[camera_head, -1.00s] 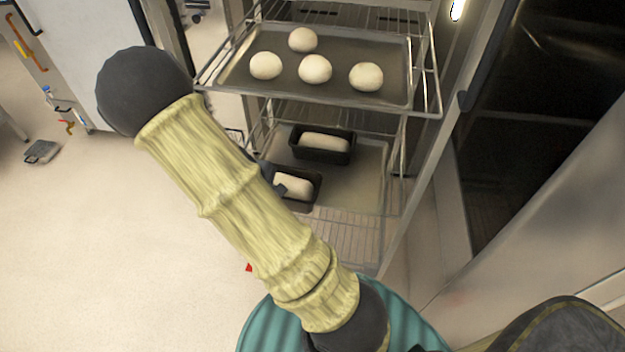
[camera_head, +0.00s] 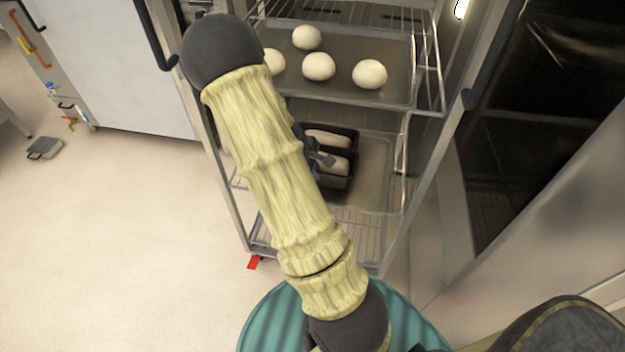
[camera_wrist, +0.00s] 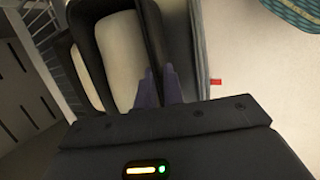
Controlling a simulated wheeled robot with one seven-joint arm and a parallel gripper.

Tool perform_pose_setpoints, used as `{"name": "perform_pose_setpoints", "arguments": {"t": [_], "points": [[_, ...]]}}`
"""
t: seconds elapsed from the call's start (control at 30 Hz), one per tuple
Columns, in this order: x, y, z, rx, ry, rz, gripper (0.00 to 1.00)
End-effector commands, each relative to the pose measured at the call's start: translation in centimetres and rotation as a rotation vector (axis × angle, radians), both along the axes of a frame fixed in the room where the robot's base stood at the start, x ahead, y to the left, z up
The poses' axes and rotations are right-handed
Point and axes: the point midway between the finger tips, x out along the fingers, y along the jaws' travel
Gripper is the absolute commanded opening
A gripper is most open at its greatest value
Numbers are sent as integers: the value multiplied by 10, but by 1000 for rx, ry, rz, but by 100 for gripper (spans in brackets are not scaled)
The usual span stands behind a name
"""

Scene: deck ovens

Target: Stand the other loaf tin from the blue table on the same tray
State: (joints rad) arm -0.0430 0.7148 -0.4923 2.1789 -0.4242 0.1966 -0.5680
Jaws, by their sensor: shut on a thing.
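My gripper (camera_head: 318,157) is shut on the rim of the nearer black loaf tin (camera_head: 338,182), which holds pale dough. In the wrist view my fingers (camera_wrist: 160,86) pinch the long wall of this tin (camera_wrist: 155,35). The tin is over the lower rack tray (camera_head: 374,178), close beside the other black loaf tin (camera_head: 352,134), also with dough. The other tin stands on the tray and shows in the wrist view (camera_wrist: 85,65). My arm hides the left ends of both tins. I cannot tell whether the held tin touches the tray.
An upper tray (camera_head: 345,95) with several round dough pieces sits on the wire rack just above the tins. The lower tray's right part is bare. A rack post (camera_head: 405,190) stands at the right. A red piece (camera_head: 254,262) is low by the rack's left front. The blue table is not in view.

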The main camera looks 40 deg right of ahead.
Motion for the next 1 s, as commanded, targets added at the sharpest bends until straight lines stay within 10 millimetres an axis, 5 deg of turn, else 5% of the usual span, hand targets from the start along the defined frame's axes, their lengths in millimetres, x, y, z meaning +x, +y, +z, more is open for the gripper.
{"name": "perform_pose_setpoints", "arguments": {"t": [0.33, 0.57, 0.6, 0.7, 1.0], "points": [[0, 0, -34, -1, 2, 0, 0], [0, 0, -34, 0, -2, 0, 0], [0, 0, -35, 0, 0, 0, 13], [0, 0, -35, 0, 0, 0, 31], [0, 1, -34, 0, 0, 0, 31]]}}
